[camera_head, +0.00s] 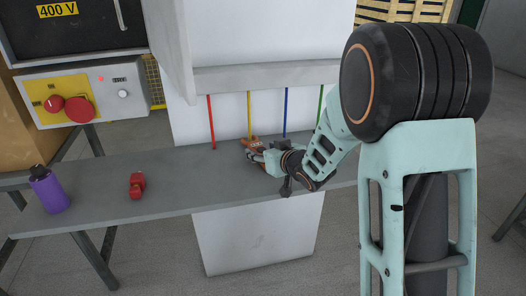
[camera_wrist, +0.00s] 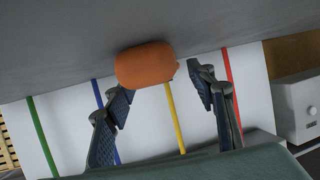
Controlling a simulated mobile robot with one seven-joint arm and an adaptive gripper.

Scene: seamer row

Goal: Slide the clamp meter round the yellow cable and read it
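The clamp meter (camera_head: 252,143) is an orange body on the grey bench at the foot of the yellow cable (camera_head: 249,112). In the wrist view, the orange body (camera_wrist: 147,65) covers one end of the yellow cable (camera_wrist: 175,115). Its jaws and display cannot be made out, nor whether it surrounds the cable. My gripper (camera_head: 262,156) is low over the bench at the meter. In the wrist view, my gripper (camera_wrist: 160,82) has its fingers spread, one on each side of the meter's near end. A gap shows at the right finger; contact at the left is unclear.
Red (camera_head: 211,122), blue (camera_head: 286,112) and green (camera_head: 321,104) cables hang beside the yellow one. A red object (camera_head: 137,185) and a purple bottle (camera_head: 48,190) stand on the bench (camera_head: 185,190) at left. Bare bench separates them from my gripper.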

